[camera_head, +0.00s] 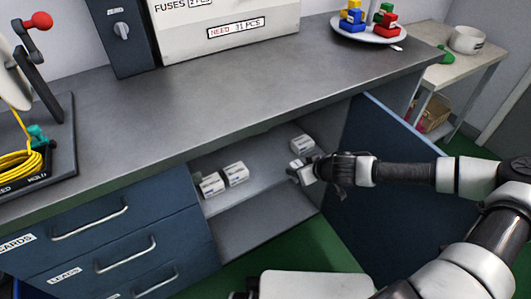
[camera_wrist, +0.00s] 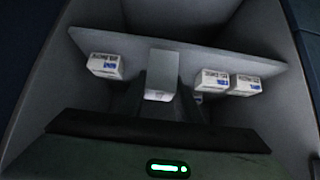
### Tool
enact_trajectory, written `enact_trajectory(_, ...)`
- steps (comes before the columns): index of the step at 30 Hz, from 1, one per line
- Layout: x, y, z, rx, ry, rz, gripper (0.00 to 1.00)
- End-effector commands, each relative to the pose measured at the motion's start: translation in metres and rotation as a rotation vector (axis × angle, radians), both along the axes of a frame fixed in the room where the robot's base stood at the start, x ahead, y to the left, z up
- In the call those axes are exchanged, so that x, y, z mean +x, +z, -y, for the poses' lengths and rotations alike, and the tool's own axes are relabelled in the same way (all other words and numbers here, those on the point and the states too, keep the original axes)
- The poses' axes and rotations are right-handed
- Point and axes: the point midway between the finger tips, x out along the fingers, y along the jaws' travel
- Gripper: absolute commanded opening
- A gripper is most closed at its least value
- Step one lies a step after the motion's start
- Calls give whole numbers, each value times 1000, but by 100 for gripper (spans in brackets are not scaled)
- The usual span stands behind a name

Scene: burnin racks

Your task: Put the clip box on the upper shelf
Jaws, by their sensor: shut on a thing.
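My gripper (camera_head: 303,172) reaches into the open cabinet below the counter. In the wrist view it is shut on a pale grey box (camera_wrist: 160,72), which I take to be the clip box; no label on it can be read. The held box is mostly hidden by the gripper in the head view. The upper shelf (camera_head: 262,172) carries two white labelled boxes, one left (camera_head: 212,186) and one beside it (camera_head: 236,174). A third white box (camera_head: 302,144) stands at the right, just behind my gripper. Their labels are too small to read.
The blue cabinet door (camera_head: 375,185) stands open at the right, close to my arm. The lower compartment (camera_head: 265,222) looks empty. Drawers (camera_head: 105,245) are at the left. The counter (camera_head: 220,110) above has a wide clear stretch.

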Motion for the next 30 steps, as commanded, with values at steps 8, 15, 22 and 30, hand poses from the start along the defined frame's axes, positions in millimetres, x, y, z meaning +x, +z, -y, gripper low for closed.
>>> enact_trajectory(8,64,0,-45,-4,2,4,8)
enact_trajectory(15,113,1,-78,-3,1,3,8)
enact_trajectory(22,124,-18,-83,1,-3,-1,8)
enact_trajectory(30,123,-53,-84,2,-1,-2,8)
